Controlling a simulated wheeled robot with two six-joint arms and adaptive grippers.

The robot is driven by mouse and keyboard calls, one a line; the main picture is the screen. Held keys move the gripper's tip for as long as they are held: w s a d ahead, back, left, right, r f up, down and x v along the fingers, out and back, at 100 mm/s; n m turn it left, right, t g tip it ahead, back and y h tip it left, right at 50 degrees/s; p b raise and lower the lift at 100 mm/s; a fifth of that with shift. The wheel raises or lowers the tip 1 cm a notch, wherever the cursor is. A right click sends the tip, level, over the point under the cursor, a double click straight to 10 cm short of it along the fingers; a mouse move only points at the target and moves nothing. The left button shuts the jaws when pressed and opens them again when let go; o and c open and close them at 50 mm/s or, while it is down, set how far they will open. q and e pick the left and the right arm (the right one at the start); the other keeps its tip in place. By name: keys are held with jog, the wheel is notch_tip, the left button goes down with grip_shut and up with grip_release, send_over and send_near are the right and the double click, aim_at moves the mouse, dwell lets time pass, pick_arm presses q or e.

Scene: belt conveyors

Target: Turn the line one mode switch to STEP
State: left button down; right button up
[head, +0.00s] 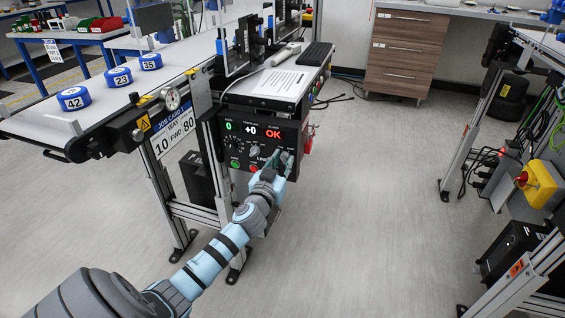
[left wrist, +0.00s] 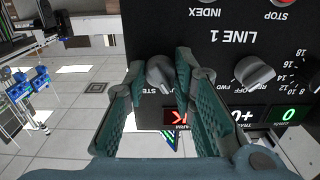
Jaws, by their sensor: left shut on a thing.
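My right gripper is not in view.
The panel's displays show 0, +0 and a red OK (head: 273,134). INDEX (left wrist: 208,3) and red STOP (left wrist: 283,3) buttons are close by. Blue numbered pucks (head: 74,98) stand on the belt (head: 45,118).

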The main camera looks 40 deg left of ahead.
pick_arm(q)
jog(key=shift+m, duration=1.3)
jog(key=m, duration=0.2)
jog(key=shift+m+p, duration=0.3)
jog(key=shift+p, duration=0.05)
jog(key=shift+m+p, duration=0.6)
jog(key=shift+m, duration=2.9)
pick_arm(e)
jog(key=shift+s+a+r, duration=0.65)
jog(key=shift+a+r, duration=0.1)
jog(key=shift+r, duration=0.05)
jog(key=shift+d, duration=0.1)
pick_arm(q)
jog(key=c, duration=1.3)
grip_release()
jog(key=shift+c, duration=0.2)
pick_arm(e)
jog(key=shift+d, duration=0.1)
